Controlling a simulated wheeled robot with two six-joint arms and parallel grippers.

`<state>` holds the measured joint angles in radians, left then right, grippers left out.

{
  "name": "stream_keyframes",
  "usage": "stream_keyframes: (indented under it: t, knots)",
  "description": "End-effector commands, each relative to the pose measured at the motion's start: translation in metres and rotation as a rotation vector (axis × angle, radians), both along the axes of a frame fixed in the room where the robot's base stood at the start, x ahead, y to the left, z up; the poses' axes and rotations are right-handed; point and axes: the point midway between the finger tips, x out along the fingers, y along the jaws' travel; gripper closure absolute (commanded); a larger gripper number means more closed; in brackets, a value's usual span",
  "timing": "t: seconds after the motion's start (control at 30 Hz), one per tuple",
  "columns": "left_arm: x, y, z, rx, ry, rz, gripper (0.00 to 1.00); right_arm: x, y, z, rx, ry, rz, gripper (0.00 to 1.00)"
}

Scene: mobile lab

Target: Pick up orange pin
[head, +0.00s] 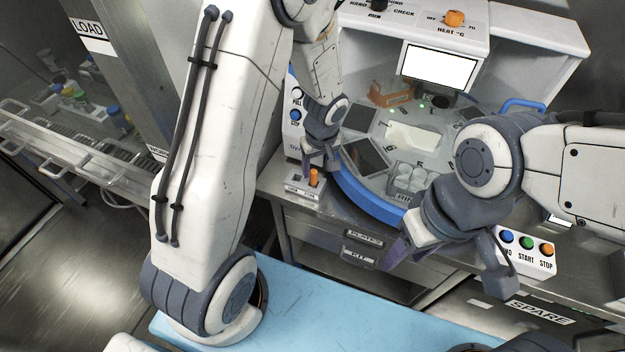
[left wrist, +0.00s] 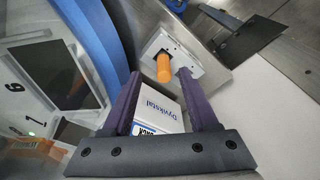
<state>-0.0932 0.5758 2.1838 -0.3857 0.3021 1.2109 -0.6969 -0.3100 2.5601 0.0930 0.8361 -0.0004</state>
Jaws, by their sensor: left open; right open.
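The orange pin (head: 313,177) stands upright in a small white block (head: 301,190) on the bench, left of the round blue-rimmed station. It also shows in the left wrist view (left wrist: 163,68), standing out of the white block (left wrist: 178,57). My left gripper (head: 318,160) is open, right by the pin. In the left wrist view its two purple fingers (left wrist: 158,88) point at the pin, which shows between the fingertip lines. Nothing is held. My right gripper (head: 402,246) is open and empty at the right, over the bench front, away from the pin.
The station's blue rim (head: 372,195) and a white control box (head: 296,115) are close to my left gripper. An orange rack (head: 388,96) and clear cups (head: 405,178) are on the station. A button box (head: 526,252) lies at right, drawers (head: 362,240) below.

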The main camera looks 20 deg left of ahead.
Motion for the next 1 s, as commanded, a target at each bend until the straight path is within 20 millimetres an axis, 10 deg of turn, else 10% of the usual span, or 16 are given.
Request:
stream_keyframes:
  t: [0.3,0.6,0.77,1.0]
  knots:
    - [0.002,0.009,-0.044,0.000,0.003,-0.002,0.40,0.000,0.000,-0.003,0.000,0.000,0.000,0.50]
    - [0.003,0.009,-0.048,0.000,0.001,-0.002,0.40,0.000,0.000,-0.003,0.000,0.000,0.000,0.50]
    - [0.003,0.009,-0.048,0.000,0.001,-0.002,0.98,0.000,0.000,-0.003,0.000,0.000,0.000,0.50]
    - [0.003,0.009,-0.047,0.000,0.000,-0.002,1.00,0.000,0.000,-0.003,0.000,0.000,0.000,0.50]
